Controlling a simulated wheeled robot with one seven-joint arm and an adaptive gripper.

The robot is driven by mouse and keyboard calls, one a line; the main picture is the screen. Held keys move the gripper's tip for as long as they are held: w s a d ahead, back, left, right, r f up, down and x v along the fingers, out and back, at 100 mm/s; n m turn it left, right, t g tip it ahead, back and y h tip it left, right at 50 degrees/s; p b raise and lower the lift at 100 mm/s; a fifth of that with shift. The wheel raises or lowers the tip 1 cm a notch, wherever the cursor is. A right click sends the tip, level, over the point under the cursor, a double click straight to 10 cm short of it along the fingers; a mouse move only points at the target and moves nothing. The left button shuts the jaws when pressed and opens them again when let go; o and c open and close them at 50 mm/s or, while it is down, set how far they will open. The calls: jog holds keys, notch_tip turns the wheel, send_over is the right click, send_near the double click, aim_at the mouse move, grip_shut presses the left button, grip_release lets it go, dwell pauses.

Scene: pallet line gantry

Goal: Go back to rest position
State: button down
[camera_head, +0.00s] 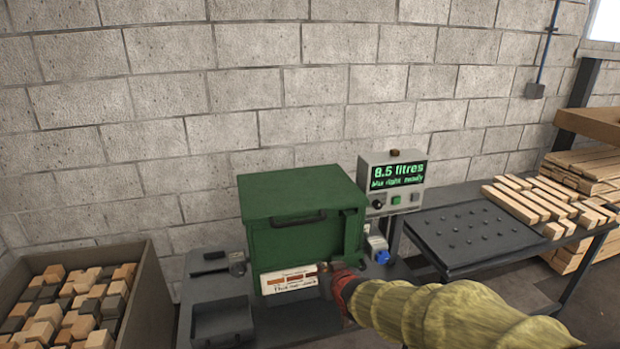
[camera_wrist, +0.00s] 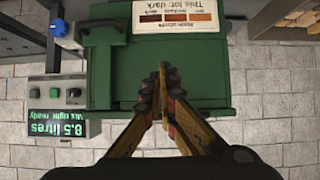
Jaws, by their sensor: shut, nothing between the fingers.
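My gripper (camera_wrist: 163,72) is shut and empty in the wrist view, its two fingers meeting in front of the green box. In the head view my sleeved arm comes in from the lower right, and its end is beside the lower right of the green box (camera_head: 290,190); the fingertips are hard to make out there. The green box also fills the middle of the wrist view (camera_wrist: 112,60). Its lid looks closed, with a dark handle on the front. A label (camera_head: 288,279) on its lower front reads "This lot: dark" in the wrist view, with brown colour swatches.
A display unit (camera_head: 393,182) reading "8.5 litres" stands right of the box. A crate of mixed blocks (camera_head: 150,300) is at the left. A dark tray (camera_head: 222,322) lies on the bench. A studded plate (camera_head: 470,238) and pale wooden bars (camera_head: 530,200) are on the right table.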

jog(key=s+d+f+g+h, duration=0.1)
jog(key=s+d+g, duration=0.25)
jog(key=s, duration=0.55)
jog(key=s+d+f+g+h, duration=0.1)
jog(key=s+d+f+g, duration=0.2)
jog(key=s, duration=0.7)
jog(key=s+d+r+m, duration=0.1)
jog(key=s+d+r, duration=0.2)
jog(key=s+r, duration=0.2)
jog(key=s+d+r+m, duration=0.1)
jog(key=s+d+r, duration=0.3)
jog(key=s, duration=0.6)
notch_tip(320, 180, up, 2)
jog(key=shift+s+d+r+m+t+h, duration=0.15)
jog(key=shift+s+d+m+t+h, duration=0.1)
jog(key=shift+s+m+t+h, duration=0.2)
